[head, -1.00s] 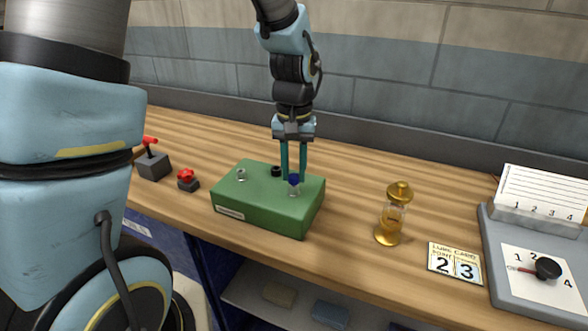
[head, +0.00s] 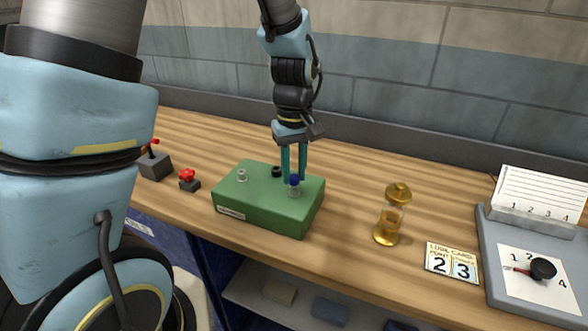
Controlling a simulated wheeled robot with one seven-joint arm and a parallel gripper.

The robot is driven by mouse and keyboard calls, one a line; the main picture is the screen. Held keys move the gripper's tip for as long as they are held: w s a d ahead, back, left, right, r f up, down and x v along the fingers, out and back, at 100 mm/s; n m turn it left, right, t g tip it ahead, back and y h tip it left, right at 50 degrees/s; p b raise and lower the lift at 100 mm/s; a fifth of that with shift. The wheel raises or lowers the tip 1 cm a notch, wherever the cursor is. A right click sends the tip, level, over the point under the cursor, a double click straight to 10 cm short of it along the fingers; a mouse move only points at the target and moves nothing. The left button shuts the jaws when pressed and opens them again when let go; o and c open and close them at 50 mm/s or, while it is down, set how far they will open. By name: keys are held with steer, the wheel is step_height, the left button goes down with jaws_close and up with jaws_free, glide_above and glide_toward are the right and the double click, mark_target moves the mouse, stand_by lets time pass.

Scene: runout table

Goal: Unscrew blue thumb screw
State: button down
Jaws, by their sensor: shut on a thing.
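The blue thumb screw (head: 294,180) stands upright on a silver post at the right of the top of a green block (head: 254,217). My gripper (head: 294,179) points straight down over the block, with its two teal fingers on the screw's head. It is shut on the screw. The fingers hide part of the head, and I cannot tell how much thread is engaged. A silver post (head: 242,175) and a black knob (head: 276,171) also stand on the block.
A red knob on a dark base (head: 189,180) and a red-handled lever box (head: 155,165) stand left. A brass oiler (head: 389,218), a number card (head: 452,262) and a grey stand with a dial (head: 497,235) are right. The table's front edge is close to the block.

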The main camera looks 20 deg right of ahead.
steer(key=c, duration=0.7)
jaws_free()
